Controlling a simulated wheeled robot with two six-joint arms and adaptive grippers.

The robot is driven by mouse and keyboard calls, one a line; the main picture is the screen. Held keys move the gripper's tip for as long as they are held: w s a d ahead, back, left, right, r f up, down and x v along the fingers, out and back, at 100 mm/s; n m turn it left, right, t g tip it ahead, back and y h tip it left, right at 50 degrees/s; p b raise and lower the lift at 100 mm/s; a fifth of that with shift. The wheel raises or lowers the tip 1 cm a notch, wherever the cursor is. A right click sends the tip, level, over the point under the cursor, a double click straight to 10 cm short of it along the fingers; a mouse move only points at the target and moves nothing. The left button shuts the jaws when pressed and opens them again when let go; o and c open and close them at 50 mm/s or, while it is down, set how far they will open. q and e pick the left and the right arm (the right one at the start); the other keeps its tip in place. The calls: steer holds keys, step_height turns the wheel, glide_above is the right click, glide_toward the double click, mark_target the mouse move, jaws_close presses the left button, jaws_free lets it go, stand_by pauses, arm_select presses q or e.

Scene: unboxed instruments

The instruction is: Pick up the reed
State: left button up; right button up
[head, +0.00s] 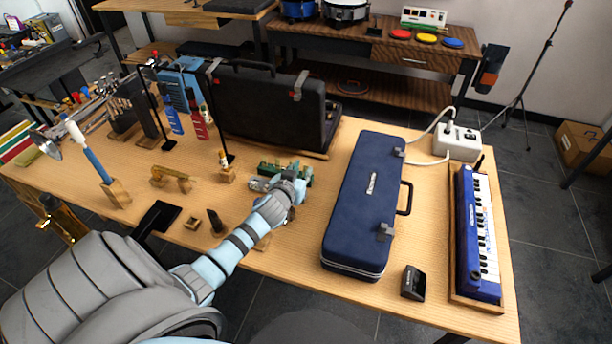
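I cannot pick out the reed with certainty. A small pale wooden piece (262,243) lies on the table (225,285), partly behind my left forearm; it is too small and covered to identify. My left arm reaches over the table from the lower left. My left gripper (291,208) is low over the middle of the table, just in front of a green object (299,173) and left of the blue case. Its fingers are mostly hidden behind my wrist, so I cannot see their opening or anything between them. My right gripper is not in view.
A blue case (365,205) stands right of my gripper, with a blue keyboard (478,235) beyond it. A black case (268,110) is behind. A dark mouthpiece-like piece (215,221) and a small wooden block (192,222) stand left of my forearm. The front edge is mostly clear.

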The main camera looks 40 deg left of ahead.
mark_target(306, 167)
arm_select(q)
steer(key=x, duration=0.4)
steer(key=shift+r+b, duration=0.15)
steer(key=shift+b, duration=0.2)
steer(key=shift+d, duration=0.1)
steer(key=c, duration=0.5)
steer(key=shift+o, duration=0.2)
